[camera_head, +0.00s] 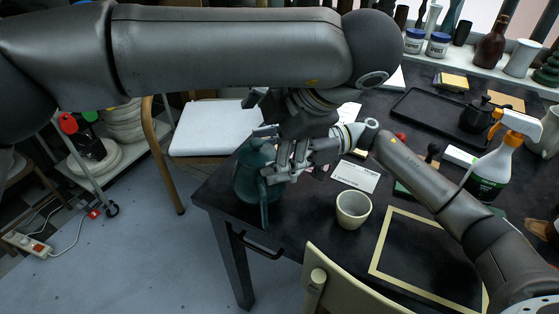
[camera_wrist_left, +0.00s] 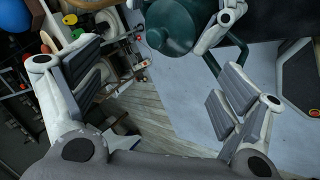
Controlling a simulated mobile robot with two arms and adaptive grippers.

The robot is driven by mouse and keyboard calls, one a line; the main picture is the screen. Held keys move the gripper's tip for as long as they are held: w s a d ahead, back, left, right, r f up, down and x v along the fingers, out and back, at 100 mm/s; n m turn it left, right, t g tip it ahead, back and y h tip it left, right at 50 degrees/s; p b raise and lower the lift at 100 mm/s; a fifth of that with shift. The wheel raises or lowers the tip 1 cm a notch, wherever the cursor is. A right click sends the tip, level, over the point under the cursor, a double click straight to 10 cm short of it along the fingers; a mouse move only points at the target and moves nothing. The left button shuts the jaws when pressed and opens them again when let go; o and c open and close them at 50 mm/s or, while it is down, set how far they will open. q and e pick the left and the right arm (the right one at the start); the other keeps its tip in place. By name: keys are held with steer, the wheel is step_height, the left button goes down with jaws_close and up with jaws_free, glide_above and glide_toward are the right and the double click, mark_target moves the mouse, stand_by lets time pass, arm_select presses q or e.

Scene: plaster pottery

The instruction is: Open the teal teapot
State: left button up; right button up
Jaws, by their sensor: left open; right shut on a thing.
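The teal teapot (camera_head: 257,184) stands near the table's left corner, partly hidden behind my grippers. In the left wrist view its rounded teal top (camera_wrist_left: 178,28) shows at the upper middle. My left gripper (camera_head: 264,128) is open and empty, above and close to the teapot's top; its spread fingers (camera_wrist_left: 160,78) frame the lower part of the wrist view, with the teapot beyond them. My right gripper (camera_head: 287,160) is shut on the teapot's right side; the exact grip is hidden. The lid is not clearly visible in the head view.
A cream cup (camera_head: 353,209) stands just right of the teapot. A white card (camera_head: 356,176), a cream frame (camera_head: 379,254) and a spray bottle (camera_head: 492,168) are further right. A black tray (camera_head: 425,113) lies behind. A chair (camera_head: 215,126) stands beyond the table's left edge.

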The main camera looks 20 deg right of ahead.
mark_target(257, 143)
arm_select(q)
steer(key=s+f+m+t+h, duration=0.15)
steer(key=s+m+t, duration=0.5)
steer(key=m, duration=1.15)
steer(key=shift+t+h, duration=0.25)
steer(key=shift+h, duration=0.1)
steer(key=x, duration=1.2)
steer(key=shift+w+r, duration=0.1)
steer(key=shift+w, duration=0.1)
steer(key=shift+c, duration=0.3)
steer(key=c, duration=1.2)
steer(key=shift+r, duration=0.2)
steer(key=shift+s+r, duration=0.1)
steer(key=shift+r, duration=0.85)
